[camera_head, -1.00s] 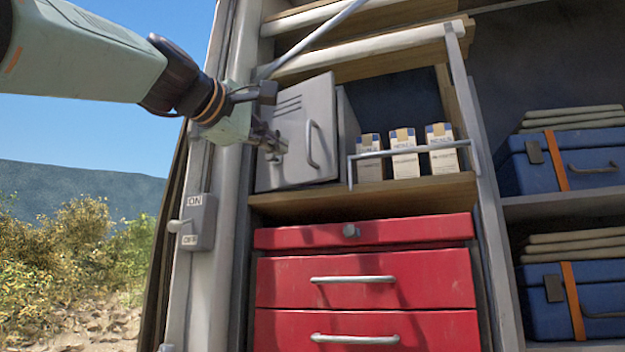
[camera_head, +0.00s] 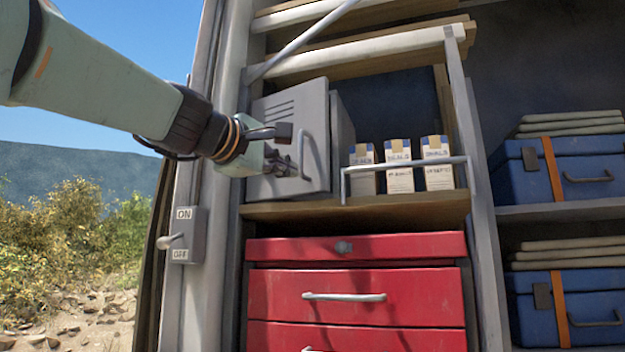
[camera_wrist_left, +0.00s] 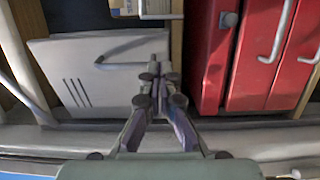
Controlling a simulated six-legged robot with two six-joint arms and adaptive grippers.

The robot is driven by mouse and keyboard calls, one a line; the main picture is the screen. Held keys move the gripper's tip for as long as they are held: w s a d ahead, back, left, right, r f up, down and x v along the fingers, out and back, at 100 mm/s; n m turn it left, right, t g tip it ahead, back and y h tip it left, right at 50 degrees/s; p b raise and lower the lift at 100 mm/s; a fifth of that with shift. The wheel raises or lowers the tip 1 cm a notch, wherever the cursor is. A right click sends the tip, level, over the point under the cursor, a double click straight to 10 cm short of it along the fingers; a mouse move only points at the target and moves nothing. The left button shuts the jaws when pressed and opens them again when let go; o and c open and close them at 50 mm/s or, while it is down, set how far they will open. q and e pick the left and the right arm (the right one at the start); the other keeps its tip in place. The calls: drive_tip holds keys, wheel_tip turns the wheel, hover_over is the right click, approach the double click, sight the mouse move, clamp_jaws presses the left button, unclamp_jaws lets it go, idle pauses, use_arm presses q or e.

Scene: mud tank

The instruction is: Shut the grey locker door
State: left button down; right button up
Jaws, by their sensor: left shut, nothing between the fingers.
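The grey locker door (camera_head: 283,108) has slots at its upper left and a bar handle near its right edge. Its right edge appears to stand slightly out from the locker's side wall (camera_head: 343,120), so it looks a little ajar. My left gripper (camera_head: 297,168) is shut and empty in front of the door's lower right part, close to the handle. I cannot tell whether it touches the door. In the left wrist view the shut fingers (camera_wrist_left: 158,76) lie over the door's edge area, with the slotted door face (camera_wrist_left: 85,70) beside them. My right gripper is not in view.
Several small cartons (camera_head: 399,170) stand on a wooden shelf behind a rail right of the locker. Red drawers (camera_head: 356,280) lie below. A switch box (camera_head: 186,233) is on the left post. Blue cases (camera_head: 560,180) fill shelves at the right.

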sight(320, 185)
use_arm(q)
drive_tip(key=p+x, duration=0.4)
drive_tip(key=x, duration=0.4)
drive_tip(key=shift+w+d, duration=0.1)
drive_tip(key=shift+w, duration=0.05)
drive_tip(key=shift+w+p, duration=0.4)
drive_tip(key=shift+w, duration=0.1)
drive_tip(key=shift+w+d+f, duration=0.1)
drive_tip(key=shift+d+f, duration=0.05)
drive_tip(key=shift+d, duration=0.15)
